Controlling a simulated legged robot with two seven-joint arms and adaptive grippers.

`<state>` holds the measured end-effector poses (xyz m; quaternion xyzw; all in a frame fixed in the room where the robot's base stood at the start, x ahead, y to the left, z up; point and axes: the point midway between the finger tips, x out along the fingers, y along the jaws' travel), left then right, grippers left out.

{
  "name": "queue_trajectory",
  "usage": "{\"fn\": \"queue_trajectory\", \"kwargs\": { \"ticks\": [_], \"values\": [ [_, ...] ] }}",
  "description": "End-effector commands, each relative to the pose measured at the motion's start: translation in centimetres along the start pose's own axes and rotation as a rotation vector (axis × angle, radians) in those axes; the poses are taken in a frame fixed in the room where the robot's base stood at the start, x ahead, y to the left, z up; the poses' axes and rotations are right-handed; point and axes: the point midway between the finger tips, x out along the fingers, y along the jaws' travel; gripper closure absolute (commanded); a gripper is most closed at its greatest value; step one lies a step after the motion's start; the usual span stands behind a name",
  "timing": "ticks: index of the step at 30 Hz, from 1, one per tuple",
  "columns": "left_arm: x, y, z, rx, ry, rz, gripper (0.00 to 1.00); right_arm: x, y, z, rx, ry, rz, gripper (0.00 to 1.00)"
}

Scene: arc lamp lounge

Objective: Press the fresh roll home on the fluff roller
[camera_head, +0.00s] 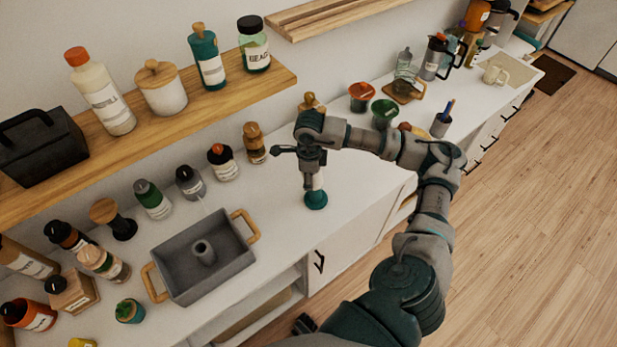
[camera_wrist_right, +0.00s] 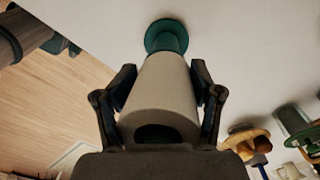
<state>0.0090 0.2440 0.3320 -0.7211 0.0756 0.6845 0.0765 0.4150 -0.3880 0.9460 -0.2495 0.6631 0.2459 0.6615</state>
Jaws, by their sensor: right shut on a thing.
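The fluff roller (camera_head: 316,201) shows as a teal round foot standing on the white counter, with a pale roll (camera_head: 318,182) just above it. My right gripper (camera_head: 313,170) is over the foot and shut on the roll. In the right wrist view, the pale beige roll (camera_wrist_right: 160,92) sits between both fingers of the gripper (camera_wrist_right: 160,95), its open hollow end facing the camera. The teal foot (camera_wrist_right: 166,36) shows beyond its far end. The roll lines up with the foot and appears to meet it; any small gap is hard to tell. My left gripper is out of view.
A grey pan (camera_head: 178,283) with wooden handles stands left of the roller. Several bottles and jars line the wall side. A wooden shelf (camera_head: 150,120) hangs above. The counter around the roller is clear.

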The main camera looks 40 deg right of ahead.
Motion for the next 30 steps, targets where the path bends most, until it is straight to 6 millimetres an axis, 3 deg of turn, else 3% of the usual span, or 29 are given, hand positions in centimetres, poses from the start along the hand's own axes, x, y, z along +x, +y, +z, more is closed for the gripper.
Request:
{"fn": "queue_trajectory", "kwargs": {
  "ticks": [9,10,13,30],
  "values": [
    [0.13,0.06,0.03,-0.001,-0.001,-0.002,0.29,0.33,-0.28,-0.48,0.001,0.004,0.002,1.00],
    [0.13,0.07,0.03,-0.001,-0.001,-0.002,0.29,0.33,-0.28,-0.48,0.001,0.004,0.002,0.30],
    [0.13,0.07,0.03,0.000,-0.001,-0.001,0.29,0.31,-0.27,-0.45,0.001,0.004,0.002,0.05],
    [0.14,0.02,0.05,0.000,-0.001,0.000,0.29,0.18,-0.14,-0.31,0.000,0.002,0.001,0.00]
  ]
}}
